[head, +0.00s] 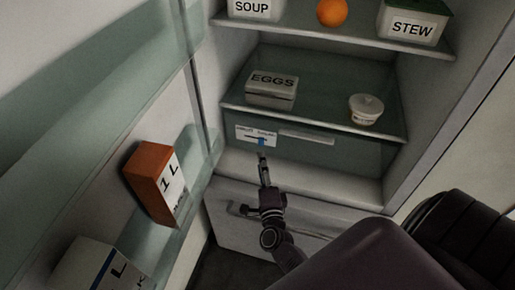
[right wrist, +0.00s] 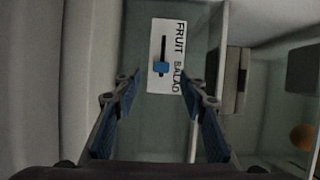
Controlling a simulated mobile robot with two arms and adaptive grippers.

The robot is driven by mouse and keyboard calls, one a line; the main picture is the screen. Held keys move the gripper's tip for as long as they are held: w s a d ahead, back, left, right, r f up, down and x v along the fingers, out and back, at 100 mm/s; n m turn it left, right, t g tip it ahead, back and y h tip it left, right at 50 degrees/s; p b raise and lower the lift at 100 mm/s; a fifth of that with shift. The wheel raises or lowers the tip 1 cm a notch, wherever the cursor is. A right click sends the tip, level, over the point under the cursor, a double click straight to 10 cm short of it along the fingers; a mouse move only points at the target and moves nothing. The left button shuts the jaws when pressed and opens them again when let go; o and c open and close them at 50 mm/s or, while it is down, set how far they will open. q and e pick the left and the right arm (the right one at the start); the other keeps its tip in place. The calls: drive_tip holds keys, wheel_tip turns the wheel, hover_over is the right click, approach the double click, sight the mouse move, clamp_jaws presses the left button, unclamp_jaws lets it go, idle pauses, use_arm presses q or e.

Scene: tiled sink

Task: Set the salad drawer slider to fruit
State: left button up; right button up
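The salad drawer (head: 330,150) is a greenish clear drawer front below the lowest shelf, and it looks shut. Its white label (head: 243,133) bears a slot with a blue slider knob (head: 262,142). In the right wrist view the label (right wrist: 155,30) reads FRUIT at the top and SALAD at the bottom. The blue knob (right wrist: 161,69) sits at the SALAD part of the slot. My right gripper (head: 262,158) is just below and in front of the knob. Its fingers (right wrist: 160,78) are open, one on each side of the label, apparently empty. My left gripper is not in view.
An egg box (head: 271,88) and a lidded white pot (head: 366,109) stand on the shelf above. An orange (head: 332,12) and containers are higher. The open door at left holds cartons (head: 155,183).

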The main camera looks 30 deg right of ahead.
sight(261, 143)
drive_tip(key=shift+w+d+r+m+h, duration=0.15)
drive_tip(key=shift+w+d+m+h, duration=0.2)
drive_tip(key=shift+d, duration=0.2)
drive_tip(key=x, duration=0.7)
drive_tip(key=shift+s, duration=0.1)
clamp_jaws()
